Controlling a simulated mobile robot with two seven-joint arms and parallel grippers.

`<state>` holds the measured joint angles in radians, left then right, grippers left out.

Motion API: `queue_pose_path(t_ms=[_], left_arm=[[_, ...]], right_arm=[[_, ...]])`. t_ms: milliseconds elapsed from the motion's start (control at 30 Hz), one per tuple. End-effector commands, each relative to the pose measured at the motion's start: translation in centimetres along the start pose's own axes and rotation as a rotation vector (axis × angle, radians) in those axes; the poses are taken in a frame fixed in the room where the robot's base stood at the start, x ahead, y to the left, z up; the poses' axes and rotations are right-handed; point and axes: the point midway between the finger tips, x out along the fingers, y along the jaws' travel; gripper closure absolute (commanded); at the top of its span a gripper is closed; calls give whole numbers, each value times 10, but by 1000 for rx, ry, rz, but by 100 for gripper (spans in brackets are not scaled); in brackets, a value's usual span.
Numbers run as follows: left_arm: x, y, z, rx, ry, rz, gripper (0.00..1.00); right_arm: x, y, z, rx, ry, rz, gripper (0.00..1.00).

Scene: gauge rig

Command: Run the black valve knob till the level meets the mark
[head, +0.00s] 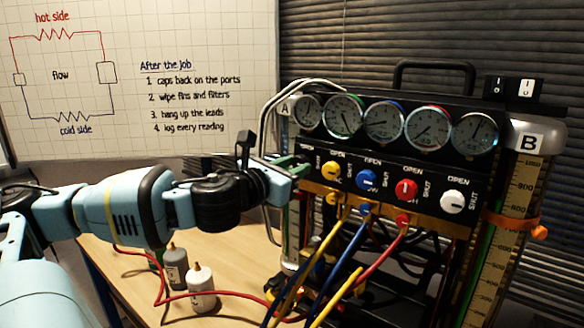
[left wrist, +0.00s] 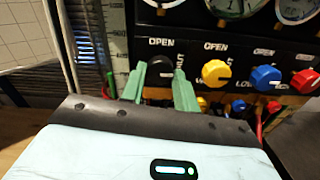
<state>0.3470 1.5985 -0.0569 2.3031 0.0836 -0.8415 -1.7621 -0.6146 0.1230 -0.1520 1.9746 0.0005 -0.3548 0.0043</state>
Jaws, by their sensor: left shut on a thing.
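The black valve knob (left wrist: 160,69) is at the left end of the knob row, below an OPEN label. My left gripper (left wrist: 161,78) has its green fingers on either side of the knob and is shut on it. In the head view my left gripper (head: 303,164) reaches the panel's left end and hides the knob. Cylinder B (head: 515,195) stands at the right with a printed scale and an orange ring (head: 510,220) around it. Cylinder A shows partly in the left wrist view (left wrist: 119,45). My right gripper is not in view.
Yellow (head: 329,170), blue (head: 366,180), red (head: 405,190) and white (head: 453,202) knobs continue the row below several dial gauges (head: 384,122). Coloured hoses hang in front. Small bottles (head: 201,289) stand on the wooden table (head: 130,275) below my left arm.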

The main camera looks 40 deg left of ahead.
Motion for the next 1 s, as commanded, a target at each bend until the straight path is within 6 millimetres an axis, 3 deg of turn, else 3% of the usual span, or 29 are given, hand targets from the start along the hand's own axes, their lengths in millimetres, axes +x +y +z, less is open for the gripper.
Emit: queue_pose_path(t_ms=[367, 667, 1000], left_arm=[[0, 0, 1, -107, -2, 1, 92], [0, 0, 2, -359, -2, 1, 92], [-1, 0, 4, -684, -5, -1, 92]], right_arm=[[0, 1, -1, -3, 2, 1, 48], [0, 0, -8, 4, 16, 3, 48], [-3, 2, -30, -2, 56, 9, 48]])
